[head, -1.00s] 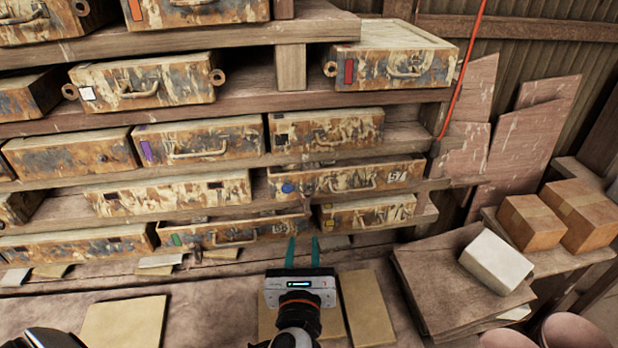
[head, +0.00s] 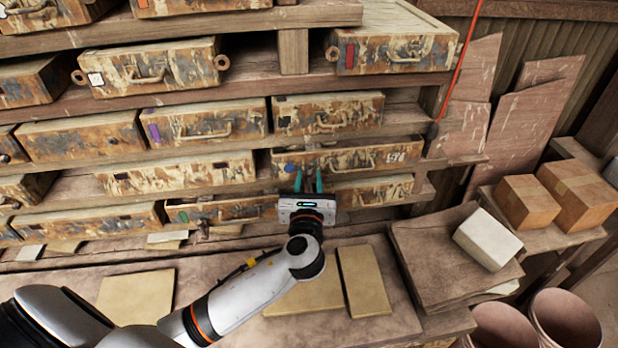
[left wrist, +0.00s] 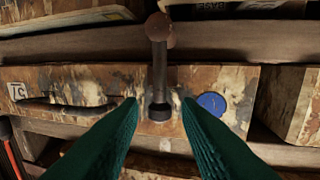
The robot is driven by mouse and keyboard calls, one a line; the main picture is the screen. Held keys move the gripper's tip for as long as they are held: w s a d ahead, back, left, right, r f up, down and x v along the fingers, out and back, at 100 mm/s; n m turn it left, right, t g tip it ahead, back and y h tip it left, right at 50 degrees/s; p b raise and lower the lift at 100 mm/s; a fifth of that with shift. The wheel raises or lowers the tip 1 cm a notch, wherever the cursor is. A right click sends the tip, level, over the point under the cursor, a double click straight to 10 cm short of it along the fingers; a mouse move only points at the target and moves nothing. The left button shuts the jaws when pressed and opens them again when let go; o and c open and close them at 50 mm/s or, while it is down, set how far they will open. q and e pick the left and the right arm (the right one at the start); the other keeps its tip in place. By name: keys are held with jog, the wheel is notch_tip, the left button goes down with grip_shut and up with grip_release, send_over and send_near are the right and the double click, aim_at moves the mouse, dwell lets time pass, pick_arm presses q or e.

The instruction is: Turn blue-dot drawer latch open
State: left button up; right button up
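The blue-dot drawer (head: 380,155) sits in the right column of the shelf, with its number plate and bar handle to the right of the dot. Its blue dot (head: 289,168) is just left of my left gripper (head: 308,174). In the left wrist view, which is upside down, the blue dot (left wrist: 211,104) is right of a dark upright latch bar (left wrist: 160,75) with a rusty round knob. My left gripper (left wrist: 158,103) is open, its green fingers on either side of the bar's end. Contact cannot be told. My right gripper is out of view.
Other worn drawers with coloured marks, such as purple (head: 195,122) and red (head: 395,60), fill the shelves around. A bench with flat tan tiles (head: 362,280) lies below. Cardboard boxes (head: 527,200), a white block (head: 487,240) and buckets (head: 565,318) stand at right.

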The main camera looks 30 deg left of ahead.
pick_arm(q)
jog(key=shift+w+a, duration=0.1)
jog(key=shift+c, duration=0.4)
grip_shut()
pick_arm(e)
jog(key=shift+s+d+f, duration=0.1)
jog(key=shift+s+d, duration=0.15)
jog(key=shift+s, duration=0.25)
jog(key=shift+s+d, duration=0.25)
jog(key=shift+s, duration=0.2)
pick_arm(q)
jog(key=shift+f, duration=0.1)
